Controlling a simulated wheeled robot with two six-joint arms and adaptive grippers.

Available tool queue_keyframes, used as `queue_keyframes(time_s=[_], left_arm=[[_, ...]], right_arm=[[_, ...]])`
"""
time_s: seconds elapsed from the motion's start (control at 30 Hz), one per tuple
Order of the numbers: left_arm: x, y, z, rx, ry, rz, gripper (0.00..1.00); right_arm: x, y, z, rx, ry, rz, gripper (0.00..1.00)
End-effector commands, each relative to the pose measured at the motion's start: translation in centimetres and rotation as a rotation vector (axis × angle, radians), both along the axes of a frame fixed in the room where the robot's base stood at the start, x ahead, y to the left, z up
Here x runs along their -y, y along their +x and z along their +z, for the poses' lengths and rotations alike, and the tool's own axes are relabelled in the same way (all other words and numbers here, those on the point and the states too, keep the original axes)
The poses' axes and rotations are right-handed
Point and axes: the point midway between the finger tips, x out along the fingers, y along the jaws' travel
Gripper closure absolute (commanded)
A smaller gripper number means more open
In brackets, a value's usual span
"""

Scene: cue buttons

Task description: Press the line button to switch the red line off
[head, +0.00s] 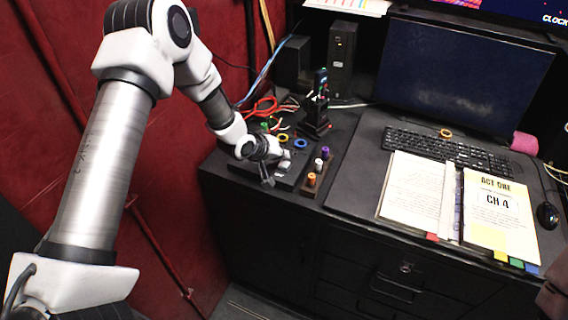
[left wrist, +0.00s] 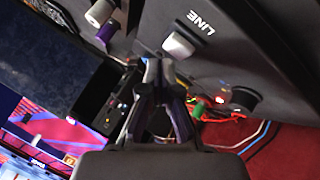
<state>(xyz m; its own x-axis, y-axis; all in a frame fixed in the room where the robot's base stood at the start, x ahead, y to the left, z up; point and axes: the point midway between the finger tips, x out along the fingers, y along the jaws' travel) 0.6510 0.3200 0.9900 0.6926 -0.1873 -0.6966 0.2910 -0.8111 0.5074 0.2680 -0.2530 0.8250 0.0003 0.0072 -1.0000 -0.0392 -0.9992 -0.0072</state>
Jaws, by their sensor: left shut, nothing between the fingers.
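A black control panel (head: 286,180) sits at the left end of the desk, with pale buttons on it. In the left wrist view a whitish button (left wrist: 178,45) stands beside the white word LINE (left wrist: 201,22) on the panel. My left gripper (head: 273,157) is over the panel, close to the pale buttons. In the left wrist view its fingertips (left wrist: 155,68) are together, empty, and just beside the LINE button. I cannot tell whether they touch it. My right gripper is not in view. No red line is clearly visible on the screens.
Orange (head: 311,180), white and purple (head: 325,152) pegs stand in a strip right of the panel. Red cables (head: 262,106) and a small black device (head: 316,118) lie behind. A keyboard (head: 450,148), open script (head: 415,185) and dark monitor (head: 462,75) fill the right side.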

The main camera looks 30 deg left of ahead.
Motion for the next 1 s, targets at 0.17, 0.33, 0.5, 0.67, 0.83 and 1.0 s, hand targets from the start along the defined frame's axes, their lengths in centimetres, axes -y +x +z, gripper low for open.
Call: queue_keyframes(time_s=[0.17,0.33,0.5,0.67,0.83,1.0], left_arm=[[0.01,-0.01,-0.65,0.000,0.000,0.000,1.00],[0.01,-0.01,-0.58,0.000,0.000,0.000,1.00],[0.01,-0.02,-0.66,0.000,0.000,0.000,1.00],[0.00,-0.02,-0.86,0.000,0.000,0.000,1.00],[0.01,-0.01,-1.07,0.000,0.000,0.000,1.00],[0.01,-0.01,-1.29,0.000,0.000,0.000,1.00]], right_arm=[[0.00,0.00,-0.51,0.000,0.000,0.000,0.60],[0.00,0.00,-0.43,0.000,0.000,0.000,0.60],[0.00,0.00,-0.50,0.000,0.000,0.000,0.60],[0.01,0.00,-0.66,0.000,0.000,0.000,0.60],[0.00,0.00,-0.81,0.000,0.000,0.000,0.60],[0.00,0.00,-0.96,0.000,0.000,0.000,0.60]])
